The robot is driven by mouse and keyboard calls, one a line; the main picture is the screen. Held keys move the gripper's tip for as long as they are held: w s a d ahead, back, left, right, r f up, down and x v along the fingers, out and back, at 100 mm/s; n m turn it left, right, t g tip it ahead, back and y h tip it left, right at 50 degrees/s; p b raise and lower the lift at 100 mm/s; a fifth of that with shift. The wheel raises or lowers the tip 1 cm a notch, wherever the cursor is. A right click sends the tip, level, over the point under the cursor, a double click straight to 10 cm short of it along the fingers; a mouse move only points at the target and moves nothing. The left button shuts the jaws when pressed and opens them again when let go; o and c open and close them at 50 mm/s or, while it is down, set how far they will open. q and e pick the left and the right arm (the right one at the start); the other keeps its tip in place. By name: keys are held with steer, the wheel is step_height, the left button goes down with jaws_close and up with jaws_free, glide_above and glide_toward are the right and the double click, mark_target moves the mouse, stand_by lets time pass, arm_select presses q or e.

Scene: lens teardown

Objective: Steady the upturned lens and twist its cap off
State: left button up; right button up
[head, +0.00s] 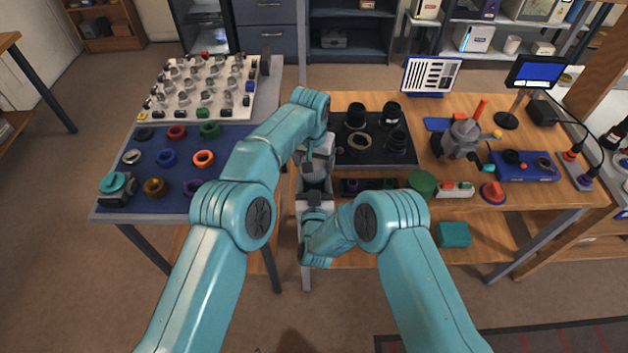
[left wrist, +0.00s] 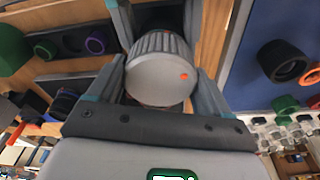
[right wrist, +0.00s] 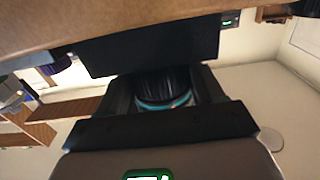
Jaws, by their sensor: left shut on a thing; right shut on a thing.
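The grey ribbed cap (left wrist: 158,72), marked with an orange dot, sits between the two fingers of my left gripper (left wrist: 160,85) in the left wrist view. The lens (right wrist: 165,88) shows in the right wrist view as a dark ribbed barrel with a teal ring, between the fingers of my right gripper (right wrist: 165,100). In the head view, my left gripper (head: 312,165) is just above my right gripper (head: 315,200) in the picture, at the bench's left edge. There the arms and grippers hide most of the lens and cap. Whether the cap has turned cannot be told.
A blue mat (head: 140,182) with coloured rings lies left, below a white board (head: 172,112) of small parts. Black lenses stand on a dark mat (head: 375,153). A green cylinder (head: 422,184) and a grey machine (head: 461,140) stand right. The grippers are close together.

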arm_select(q)
steer(key=shift+n, duration=1.3)
steer(key=shift+n+y, duration=0.3)
steer(key=shift+n, duration=1)
steer(key=n, duration=0.2)
steer(key=shift+n+y, duration=0.3)
steer(key=o, duration=0.9)
steer(key=shift+o, duration=0.2)
arm_select(e)
steer(key=o, duration=1.5)
steer(key=shift+c, duration=0.2)
